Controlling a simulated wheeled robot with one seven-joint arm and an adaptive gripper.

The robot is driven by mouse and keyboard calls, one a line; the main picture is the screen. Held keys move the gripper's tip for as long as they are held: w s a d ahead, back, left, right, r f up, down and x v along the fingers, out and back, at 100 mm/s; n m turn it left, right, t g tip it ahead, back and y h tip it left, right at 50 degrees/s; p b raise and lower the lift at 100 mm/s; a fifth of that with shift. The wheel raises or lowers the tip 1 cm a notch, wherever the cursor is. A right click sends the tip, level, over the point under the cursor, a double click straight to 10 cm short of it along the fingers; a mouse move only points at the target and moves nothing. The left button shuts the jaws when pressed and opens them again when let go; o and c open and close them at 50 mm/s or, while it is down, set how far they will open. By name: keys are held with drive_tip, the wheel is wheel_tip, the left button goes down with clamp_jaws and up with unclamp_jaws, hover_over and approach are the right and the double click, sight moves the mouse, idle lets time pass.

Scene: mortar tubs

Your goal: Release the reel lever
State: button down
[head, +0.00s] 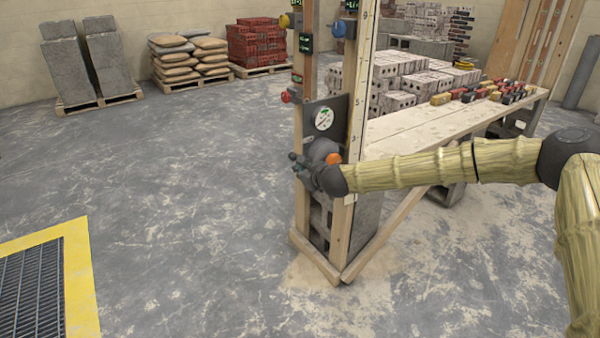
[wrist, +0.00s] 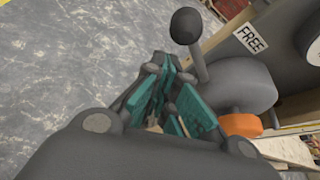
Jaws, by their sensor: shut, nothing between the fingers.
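The reel (head: 322,150) is a dark grey rounded body on the wooden post frame, with an orange part (head: 334,158) beside it. In the wrist view the reel lever (wrist: 187,25) is a dark rod with a black ball knob, rising from the grey reel body near a white label reading FREE (wrist: 251,38). The orange part also shows in the wrist view (wrist: 240,125). My gripper (head: 301,170) is at the reel, and its teal fingers show in the wrist view (wrist: 172,98). It is shut and empty, just beside the lever. Contact with the lever cannot be told.
A round gauge (head: 323,119) sits on a dark panel above the reel. A plank bench (head: 430,118) with coloured blocks runs to the right. A yellow-edged floor grate (head: 35,285) lies at the lower left.

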drive_tip(key=s+d+r, duration=0.1)
drive_tip(key=s+d, duration=0.4)
drive_tip(key=s, duration=0.2)
drive_tip(key=shift+s+d+r+b, duration=0.15)
drive_tip(key=shift+s+r+b, duration=0.2)
drive_tip(key=shift+s+b, duration=0.05)
drive_tip(key=shift+f, duration=0.1)
drive_tip(key=s+a+f+n+g+h, duration=0.15)
drive_tip(key=s+f+n+g, duration=0.8)
drive_tip(key=s+f, duration=1.9)
drive_tip(key=s+d+f+n+h, duration=0.1)
drive_tip(key=s+d+f+n, duration=0.35)
drive_tip(key=s, duration=0.25)
drive_tip(key=s+d+f+n+h, duration=0.1)
drive_tip(key=s+d+f+n, duration=0.35)
drive_tip(key=s, duration=0.25)
drive_tip(key=s+d+f+n+g+h, duration=0.25)
drive_tip(key=s+d+n, duration=0.55)
drive_tip(key=s+d, duration=0.5)
wheel_tip(320, 180, up, 16)
drive_tip(key=a+p, duration=0.1)
drive_tip(key=p, duration=1.4)
drive_tip(key=shift+s+a, duration=0.25)
drive_tip(key=shift+s, duration=0.05)
